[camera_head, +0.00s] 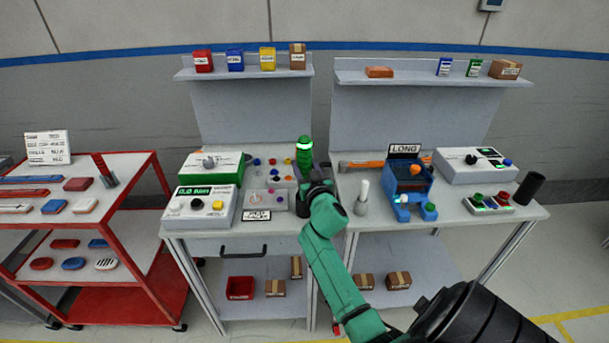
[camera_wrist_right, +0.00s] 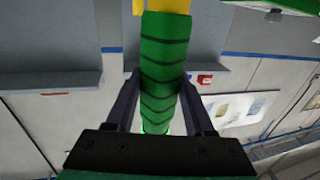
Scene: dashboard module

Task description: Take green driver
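In the head view the right gripper (camera_head: 312,180) is small and partly hidden by my green arm. My left gripper is not in view.
The left bench (camera_head: 185,225) carries a green-and-white box (camera_head: 230,165), a grey meter box (camera_head: 222,210) and a small button panel (camera_head: 262,200). A blue fixture (camera_head: 408,185) and a white-tipped tool (camera_head: 361,195) stand on the right bench. A red cart (camera_head: 150,195) is at left.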

